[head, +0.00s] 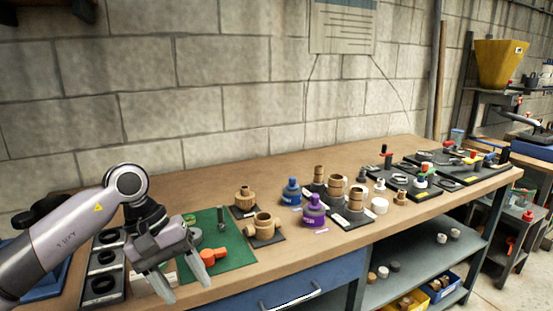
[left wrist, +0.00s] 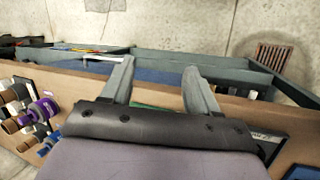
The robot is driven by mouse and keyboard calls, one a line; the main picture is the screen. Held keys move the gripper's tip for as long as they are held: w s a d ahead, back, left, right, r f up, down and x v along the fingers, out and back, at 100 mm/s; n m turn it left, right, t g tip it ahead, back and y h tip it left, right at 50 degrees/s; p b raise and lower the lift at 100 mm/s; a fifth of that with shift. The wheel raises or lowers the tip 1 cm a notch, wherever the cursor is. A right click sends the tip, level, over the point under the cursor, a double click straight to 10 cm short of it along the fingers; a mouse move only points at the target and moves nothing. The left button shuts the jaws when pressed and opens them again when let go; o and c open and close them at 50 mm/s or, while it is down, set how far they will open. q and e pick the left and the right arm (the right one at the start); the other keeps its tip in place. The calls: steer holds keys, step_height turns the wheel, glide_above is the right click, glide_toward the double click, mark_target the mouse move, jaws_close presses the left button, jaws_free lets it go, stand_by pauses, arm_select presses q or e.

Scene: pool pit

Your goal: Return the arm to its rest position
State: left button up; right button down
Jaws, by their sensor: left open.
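My left gripper (head: 190,283) is open and empty in the head view. It hangs over the front left part of the workbench (head: 320,248), above the near edge of a green mat (head: 236,252). In the left wrist view its two fingers (left wrist: 156,92) stand wide apart with nothing between them. They point past the bench edge toward the floor and the shelving below. My left arm comes in from the left side of the head view. My right gripper is in neither view.
A black tray with round recesses (head: 88,281) lies beside the gripper. An orange-red part (head: 213,254) lies on the mat. A block wall (head: 170,110) rises behind the bench.

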arm_select(q)
steer(key=s+d+r+n+t+h+p, duration=0.1)
steer(key=s+d+n+h, duration=0.2)
steer(key=d+n+h, duration=0.5)
steer(key=s+d+r+n+t+h+p, duration=0.1)
steer(key=s+d+n+h, duration=0.3)
steer(key=d+n+h, duration=0.4)
steer(key=a+f+n+t+y, duration=0.4)
steer(key=n+t, duration=0.1)
steer(key=n, duration=0.7)
steer(key=w+a+f+n+t+y+p, duration=0.1)
steer(key=a+f+n+t+y, duration=0.4)
steer(key=n, duration=0.6)
steer(key=a+f+n+t+y, duration=0.25)
steer(key=n+t, duration=0.35)
steer(key=n, duration=0.6)
steer(key=s+a+f+n+g+y, duration=0.3)
steer(key=s+a+f+n, duration=0.1)
steer(key=s+f+n, duration=0.3)
steer(key=s+a+f+n+g+y+p, duration=0.1)
steer(key=s+a+f+n+g+y, duration=0.2)
steer(key=s+f+n, duration=0.3)
step_height(320, 180, down, 2)
steer(key=shift+s+a+f+n+y, duration=0.1)
steer(key=shift+s+a+n+y, duration=0.25)
steer(key=shift+a+n, duration=0.7)
steer(key=shift+d, duration=0.15)
